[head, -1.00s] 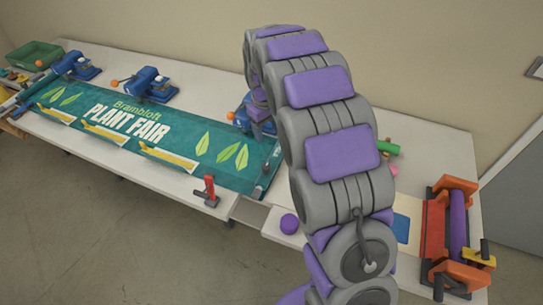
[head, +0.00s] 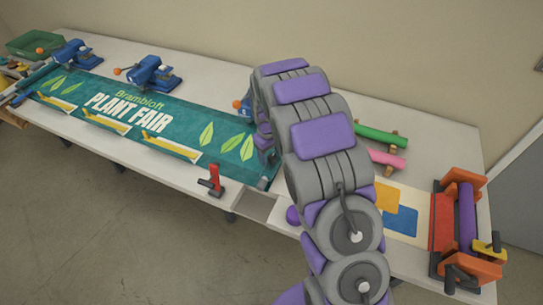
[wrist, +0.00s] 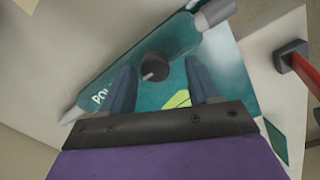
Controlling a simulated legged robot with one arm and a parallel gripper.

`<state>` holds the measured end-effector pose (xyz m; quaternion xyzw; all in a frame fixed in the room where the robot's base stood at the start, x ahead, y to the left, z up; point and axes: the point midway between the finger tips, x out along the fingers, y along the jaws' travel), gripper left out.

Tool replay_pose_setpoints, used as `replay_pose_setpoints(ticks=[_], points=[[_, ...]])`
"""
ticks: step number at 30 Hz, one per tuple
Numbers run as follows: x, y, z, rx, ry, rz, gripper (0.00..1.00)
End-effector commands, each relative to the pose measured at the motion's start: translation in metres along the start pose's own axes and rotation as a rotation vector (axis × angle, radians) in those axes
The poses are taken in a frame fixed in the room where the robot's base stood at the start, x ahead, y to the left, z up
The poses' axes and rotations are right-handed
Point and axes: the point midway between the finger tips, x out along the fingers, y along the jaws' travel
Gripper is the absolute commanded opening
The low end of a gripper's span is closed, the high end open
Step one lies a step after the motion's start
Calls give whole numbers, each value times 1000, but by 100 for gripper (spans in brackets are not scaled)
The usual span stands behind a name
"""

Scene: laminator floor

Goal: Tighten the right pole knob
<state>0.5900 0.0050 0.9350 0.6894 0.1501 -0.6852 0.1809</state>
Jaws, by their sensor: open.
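In the wrist view the right pole (wrist: 185,38) is a teal bar with grey ends and partly readable white lettering. Its round dark knob (wrist: 154,65) has a pale pointer mark. My gripper (wrist: 160,63) is open, its two fingers apart with the knob showing between their tips. I cannot tell whether they touch it or how far above they are. In the head view my arm hides the knob and most of the pole at the right end of the green "Plant Fair" banner (head: 205,118).
A red-handled tool (head: 214,180) sits at the table's front edge near the banner. Blue clamp devices (head: 150,74) stand along the banner's back edge. Green (head: 380,135) and pink (head: 386,160) rolls lie right of my arm, before an orange-framed roller machine (head: 467,220).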

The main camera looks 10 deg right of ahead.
Motion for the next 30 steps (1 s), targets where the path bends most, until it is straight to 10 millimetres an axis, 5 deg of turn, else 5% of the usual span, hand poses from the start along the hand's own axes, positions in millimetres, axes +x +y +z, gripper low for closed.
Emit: replay_pose_setpoints(ticks=[13, 30], points=[[10, 6, 3, 2, 5, -6, 61], [10, 2, 2, 1, 2, -5, 6]])
